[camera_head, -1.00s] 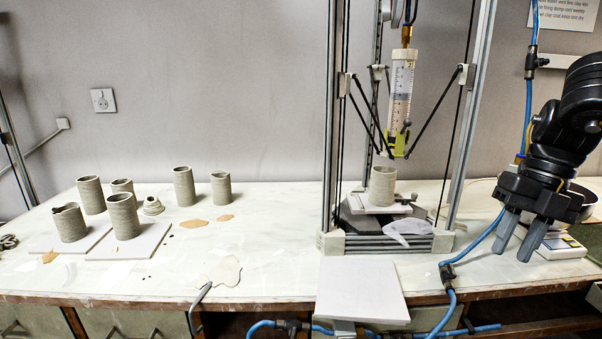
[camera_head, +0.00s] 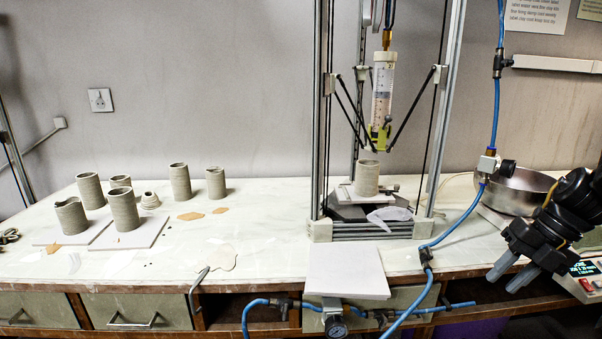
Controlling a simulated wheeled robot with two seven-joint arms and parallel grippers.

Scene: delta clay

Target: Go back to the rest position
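My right gripper (camera_head: 512,274) is at the right edge, in front of the table's right end. Its two grey fingers point down and left with a gap between them, and nothing is held. My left gripper is not in view. A grey clay cylinder (camera_head: 366,178) stands upright on the plate of the delta clay printer (camera_head: 372,229), below the clay syringe (camera_head: 383,92).
Several clay cylinders (camera_head: 180,182) stand at the table's left, two on pale boards (camera_head: 150,231). A blank board (camera_head: 345,271) overhangs the front edge. A blue hose (camera_head: 440,240) crosses the right side. A metal bowl (camera_head: 520,190) and a device with a display (camera_head: 590,283) are at right.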

